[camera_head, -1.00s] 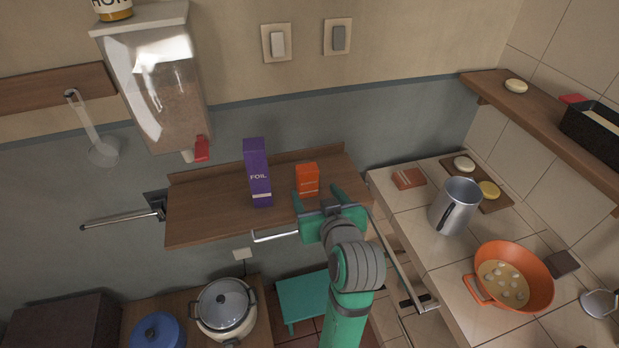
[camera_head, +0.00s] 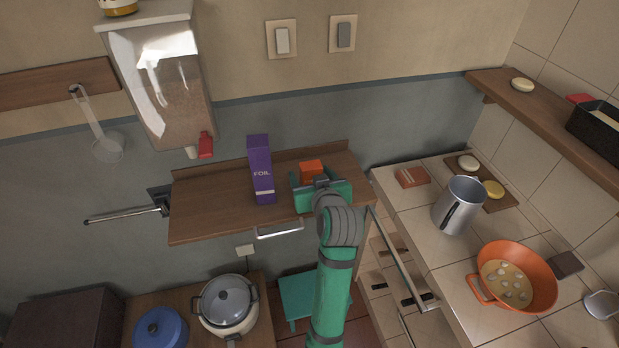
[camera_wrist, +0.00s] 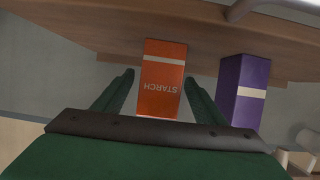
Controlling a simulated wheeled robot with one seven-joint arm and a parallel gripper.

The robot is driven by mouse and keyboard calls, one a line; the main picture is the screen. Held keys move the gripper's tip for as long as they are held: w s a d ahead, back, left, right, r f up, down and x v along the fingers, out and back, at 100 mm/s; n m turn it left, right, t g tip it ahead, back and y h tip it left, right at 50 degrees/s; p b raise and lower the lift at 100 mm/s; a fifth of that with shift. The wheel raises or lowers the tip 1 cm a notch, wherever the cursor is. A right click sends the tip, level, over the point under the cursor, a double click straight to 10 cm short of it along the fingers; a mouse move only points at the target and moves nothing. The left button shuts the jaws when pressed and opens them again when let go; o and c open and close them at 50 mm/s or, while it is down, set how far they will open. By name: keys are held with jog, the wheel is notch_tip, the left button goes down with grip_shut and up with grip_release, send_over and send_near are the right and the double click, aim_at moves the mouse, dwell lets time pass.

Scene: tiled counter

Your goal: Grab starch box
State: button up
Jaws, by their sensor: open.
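The orange starch box (camera_head: 311,168) stands on the wooden shelf, partly hidden behind my gripper in the head view. In the wrist view the starch box (camera_wrist: 161,82) shows its "STARCH" lettering upside down. My gripper (camera_head: 314,176) is open, with one green finger on each side of the box. In the wrist view the gripper (camera_wrist: 158,88) has visible gaps between its fingers and the box sides.
A purple foil box (camera_head: 261,170) stands left of the starch box on the shelf (camera_head: 215,205); in the wrist view the foil box (camera_wrist: 243,90) is close beside one finger. A clear dispenser (camera_head: 158,85) hangs above the shelf's left part.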

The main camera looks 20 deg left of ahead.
jog(key=shift+d, duration=0.15)
jog(key=c, duration=1.2)
jog(key=shift+r, duration=0.15)
